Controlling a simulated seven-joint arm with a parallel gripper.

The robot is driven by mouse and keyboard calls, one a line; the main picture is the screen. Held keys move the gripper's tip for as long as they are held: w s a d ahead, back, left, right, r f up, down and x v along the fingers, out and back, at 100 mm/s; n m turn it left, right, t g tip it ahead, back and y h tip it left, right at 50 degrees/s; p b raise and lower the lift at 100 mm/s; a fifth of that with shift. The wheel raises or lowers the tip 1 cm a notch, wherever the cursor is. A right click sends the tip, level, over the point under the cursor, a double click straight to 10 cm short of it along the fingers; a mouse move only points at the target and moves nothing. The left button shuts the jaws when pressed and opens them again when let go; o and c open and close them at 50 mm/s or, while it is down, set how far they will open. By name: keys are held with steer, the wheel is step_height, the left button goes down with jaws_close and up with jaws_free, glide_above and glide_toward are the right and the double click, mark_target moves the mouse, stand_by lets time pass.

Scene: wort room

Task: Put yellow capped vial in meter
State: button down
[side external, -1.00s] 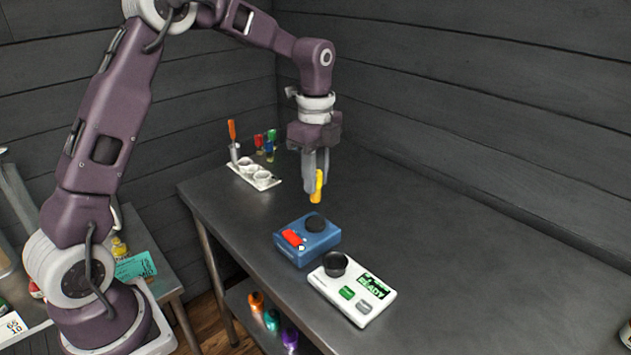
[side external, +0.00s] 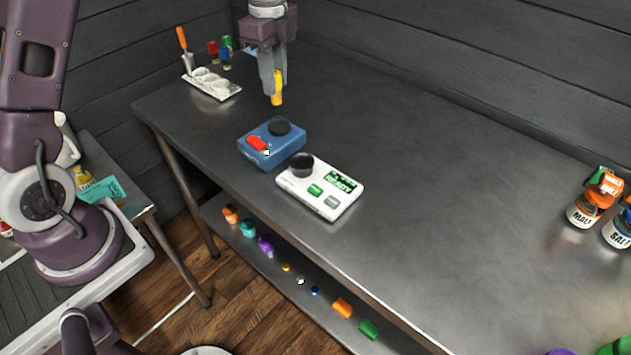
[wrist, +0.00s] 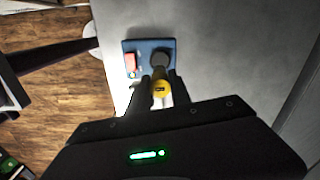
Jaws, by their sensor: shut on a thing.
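My gripper (side external: 274,88) is shut on the yellow capped vial (side external: 277,90) and holds it upright above the table, by the far side of the blue device. In the wrist view the yellow cap (wrist: 161,88) shows between the fingers; the vial's lower part is hidden there. The white meter (side external: 320,188) lies on the table with a black round well (side external: 301,164), a green lit display and two buttons. The vial is apart from it, up and to the left in the side view.
The blue device (side external: 272,145) has a red switch and a black round top, close beside the meter. A white tray (side external: 212,84) and several small coloured-capped vials stand at the back left. Malt (side external: 583,212) and salt jars stand far right. The table's middle right is clear.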

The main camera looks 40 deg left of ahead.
steer(key=s+d+r, duration=0.2)
steer(key=s+d, duration=0.2)
steer(key=d, duration=0.6)
steer(key=f, duration=0.6)
steer(key=d+f, duration=0.1)
steer(key=f, duration=0.2)
steer(key=shift+s+f, duration=0.3)
steer(key=shift+f, duration=0.25)
steer(key=shift+f, duration=0.3)
steer(key=c, duration=1.2)
jaws_free()
